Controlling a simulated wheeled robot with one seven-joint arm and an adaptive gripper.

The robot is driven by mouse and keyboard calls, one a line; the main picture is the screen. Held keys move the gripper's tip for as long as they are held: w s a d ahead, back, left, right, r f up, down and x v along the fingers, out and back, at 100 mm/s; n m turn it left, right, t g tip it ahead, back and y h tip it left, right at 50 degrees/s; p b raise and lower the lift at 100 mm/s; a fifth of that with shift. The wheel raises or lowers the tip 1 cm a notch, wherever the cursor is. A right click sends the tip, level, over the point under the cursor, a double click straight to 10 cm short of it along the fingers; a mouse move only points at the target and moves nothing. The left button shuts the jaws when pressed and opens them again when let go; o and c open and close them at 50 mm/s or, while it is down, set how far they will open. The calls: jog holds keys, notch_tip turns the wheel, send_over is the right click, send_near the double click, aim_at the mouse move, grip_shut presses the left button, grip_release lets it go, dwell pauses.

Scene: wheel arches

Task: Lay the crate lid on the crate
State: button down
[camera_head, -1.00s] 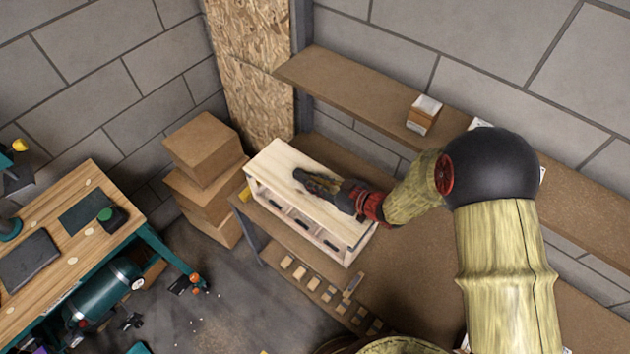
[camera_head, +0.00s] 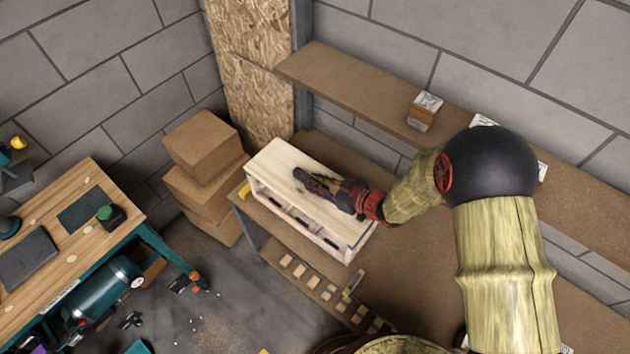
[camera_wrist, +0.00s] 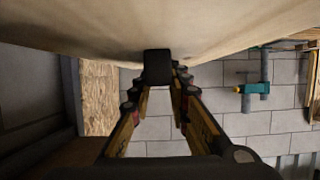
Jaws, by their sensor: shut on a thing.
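The crate lid (camera_head: 285,160) is a flat, pale wooden board. It lies level over the pale wooden crate (camera_head: 333,250), lined up with it. Dark openings show along the crate's front under the lid's edge; I cannot tell whether the lid touches the crate all round. My gripper (camera_head: 303,177) reaches in from the right, low over the lid. In the wrist view the lid (camera_wrist: 230,25) fills the top, and my gripper (camera_wrist: 158,78) is shut on its small black handle (camera_wrist: 158,62). The crate's inside is mostly hidden.
The crate stands on a brown bench (camera_head: 400,285) below a wall shelf (camera_head: 350,85) holding a small box (camera_head: 424,110). Stacked cardboard boxes (camera_head: 205,150) stand left of it. Small wooden blocks (camera_head: 300,271) lie in front. A wooden workbench (camera_head: 60,250) is at far left.

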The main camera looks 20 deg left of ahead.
jog(key=c, duration=1.7)
grip_release()
jog(key=shift+o, duration=0.4)
jog(key=shift+d+f, duration=0.1)
jog(key=v, duration=1.2)
